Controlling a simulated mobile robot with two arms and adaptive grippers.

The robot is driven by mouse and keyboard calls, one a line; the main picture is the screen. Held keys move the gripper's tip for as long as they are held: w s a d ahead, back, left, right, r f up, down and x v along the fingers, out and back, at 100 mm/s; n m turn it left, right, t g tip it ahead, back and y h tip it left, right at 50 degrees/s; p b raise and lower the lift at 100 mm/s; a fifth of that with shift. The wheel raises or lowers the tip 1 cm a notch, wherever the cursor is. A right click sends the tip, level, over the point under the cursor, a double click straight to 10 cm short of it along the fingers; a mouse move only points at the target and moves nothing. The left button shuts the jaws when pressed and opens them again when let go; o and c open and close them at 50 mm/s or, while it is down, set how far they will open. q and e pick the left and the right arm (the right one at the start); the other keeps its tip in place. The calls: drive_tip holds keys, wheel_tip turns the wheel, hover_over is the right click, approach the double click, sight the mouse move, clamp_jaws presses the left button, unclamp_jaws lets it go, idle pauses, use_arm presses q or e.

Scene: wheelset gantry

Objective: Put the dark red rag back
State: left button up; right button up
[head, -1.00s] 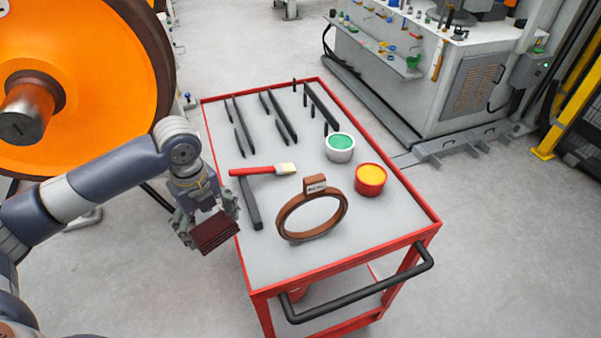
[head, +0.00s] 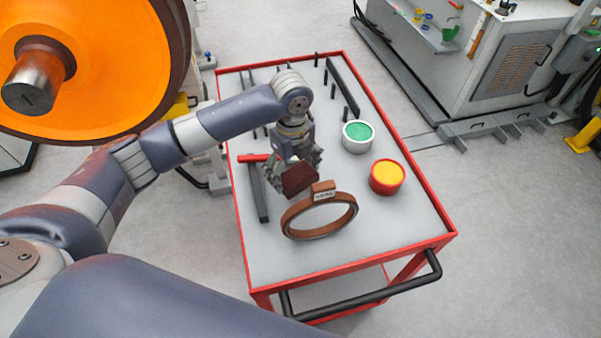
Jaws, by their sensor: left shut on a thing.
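The dark red rag (head: 300,178) is in my left gripper (head: 297,168), which is shut on it. The gripper comes in from the left and holds the rag above the cart top, just behind the brown ring. The cart (head: 262,268) has a grey top and a red rim. The gripper and forearm hide part of the cart top, including most of the red-handled brush (head: 252,158). My right gripper is not in view.
On the cart are a brown ring with a label (head: 318,216), a red pot with yellow contents (head: 387,177), a white pot with green contents (head: 357,136), a dark bar (head: 261,195) and several dark pegs and rails. The front left of the top is clear.

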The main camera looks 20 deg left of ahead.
sight(300, 179)
use_arm(q)
drive_tip(key=shift+w+d, duration=0.4)
drive_tip(key=shift+d, duration=0.25)
wheel_tip(300, 179, down, 4)
drive_tip(key=shift+r+p, duration=0.15)
drive_tip(key=shift+p, duration=0.5)
drive_tip(key=o, duration=0.9)
drive_tip(key=shift+o, duration=0.3)
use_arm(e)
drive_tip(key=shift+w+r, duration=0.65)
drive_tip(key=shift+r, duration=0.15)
use_arm(q)
wheel_tip(300, 179, up, 12)
drive_tip(key=shift+r+b, duration=0.1)
drive_tip(key=shift+b, duration=1.1)
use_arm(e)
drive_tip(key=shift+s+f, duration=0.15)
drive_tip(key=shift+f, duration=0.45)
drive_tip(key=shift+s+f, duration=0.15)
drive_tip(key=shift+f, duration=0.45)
